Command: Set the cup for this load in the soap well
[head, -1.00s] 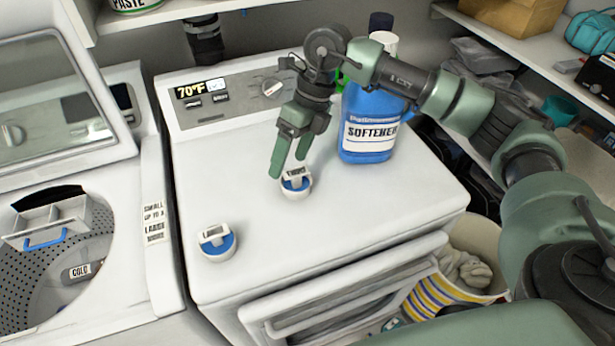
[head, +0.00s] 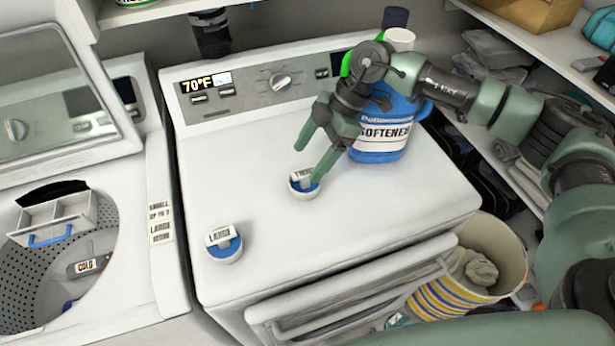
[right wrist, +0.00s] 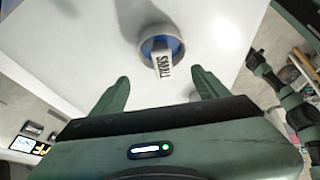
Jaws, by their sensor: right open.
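A small white cup with blue inside and a label tab (head: 304,185) stands on the dryer top; the right wrist view shows it (right wrist: 161,48), its tab seeming to read SMALL. My right gripper (head: 308,164) is open and empty. In the right wrist view its fingers (right wrist: 160,75) are spread, with the cup just beyond the tips, roughly centred between them. A second white and blue cup, labelled LARGE (head: 224,243), stands at the dryer's front left. The white compartment tray with a blue handle (head: 52,221), apparently the soap well, sits in the washer opening. My left gripper is out of view.
A blue softener bottle (head: 383,135) stands close behind and right of the gripper. The dryer top (head: 350,210) is otherwise mostly clear. The washer lid (head: 55,95) is raised. A label reading COLD (head: 86,265) shows inside the drum. A striped basket (head: 480,280) stands right of the dryer.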

